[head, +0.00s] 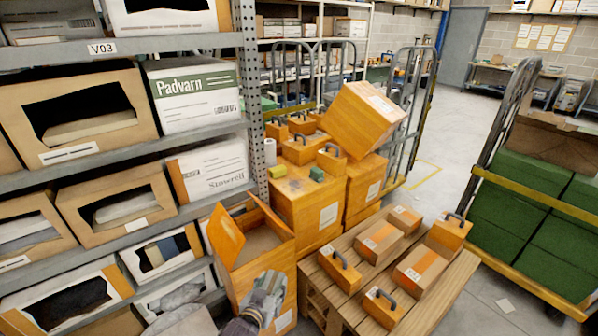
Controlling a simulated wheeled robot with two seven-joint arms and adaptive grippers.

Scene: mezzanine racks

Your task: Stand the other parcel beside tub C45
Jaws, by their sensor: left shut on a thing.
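I cannot read which is C45. My left gripper (269,284) is at the front of an open orange carton (247,278) with raised flaps. It is shut, seemingly on the carton's front side; its fingertips are hard to make out. My right gripper is not in view.
A steel rack (118,154) with boxes fills the left. Behind the table, large orange cartons (306,206) carry small tubs and a tilted carton (364,117). A cart with green crates (517,208) stands right. The floor (437,151) beyond is clear.

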